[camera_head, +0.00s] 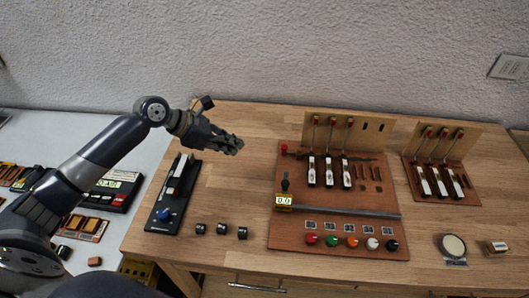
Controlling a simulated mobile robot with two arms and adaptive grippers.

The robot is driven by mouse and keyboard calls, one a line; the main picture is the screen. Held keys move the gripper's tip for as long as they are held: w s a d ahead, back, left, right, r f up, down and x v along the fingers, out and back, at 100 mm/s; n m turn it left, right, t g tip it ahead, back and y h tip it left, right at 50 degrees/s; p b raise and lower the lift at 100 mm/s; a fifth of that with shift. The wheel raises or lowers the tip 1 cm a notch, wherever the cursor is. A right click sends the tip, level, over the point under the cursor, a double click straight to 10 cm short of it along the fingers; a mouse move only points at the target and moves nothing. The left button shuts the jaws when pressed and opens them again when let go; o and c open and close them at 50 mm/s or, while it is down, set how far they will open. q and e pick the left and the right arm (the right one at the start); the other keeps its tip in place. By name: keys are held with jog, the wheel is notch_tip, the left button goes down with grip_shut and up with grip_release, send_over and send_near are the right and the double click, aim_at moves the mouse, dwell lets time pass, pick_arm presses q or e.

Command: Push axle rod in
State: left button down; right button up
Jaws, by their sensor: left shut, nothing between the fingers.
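A long grey rod (345,210), which looks like the axle rod, lies across the brown piano action board (290,240) on the wooden table. Its left end is near a small box with a yellow display (283,200); I cannot tell how far it is inserted. Several white-topped key pieces (329,172) stand behind the rod, below hammers with red heads. My left gripper (236,146) is shut and empty, above the table to the left of the board, clear of the rod. My right gripper is not in view.
A second, smaller model (440,165) stands at the right. Coloured knobs (351,242) line the board's front. Several small black cylinders (222,229) and a black slider unit (166,215) lie to the left. A round white-faced object (454,245) sits at front right.

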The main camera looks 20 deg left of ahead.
pick_arm(q)
jog(key=p+x, duration=0.1)
jog(key=x, duration=0.9)
jog(key=shift+d+f, duration=0.1)
jog(key=shift+w+d+r+p, duration=0.2)
jog(key=shift+w+d+p, duration=0.3)
jog(key=shift+w+d, duration=0.45)
jog(key=shift+w+d+f, duration=0.1)
jog(key=shift+w+d, duration=0.25)
jog(key=shift+d, duration=0.05)
